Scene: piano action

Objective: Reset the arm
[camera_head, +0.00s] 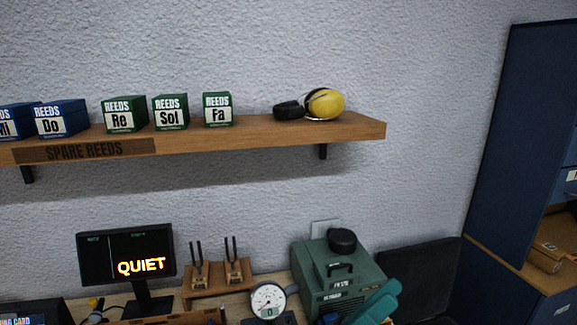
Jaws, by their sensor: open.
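Neither my arm nor my gripper can be made out in the head view, so its pose and what is near it are hidden from me. The view looks at a wall with a wooden shelf (270,138) above and part of a workbench along the bottom edge.
Blue and green reed boxes (124,115) and yellow earmuffs (325,104) sit on the shelf. Below stand a monitor (100,262) reading "QUIET", tuning forks (233,262) in a wooden stand, a dial gauge (268,299) and a green case (317,271). A blue cabinet (520,130) stands right.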

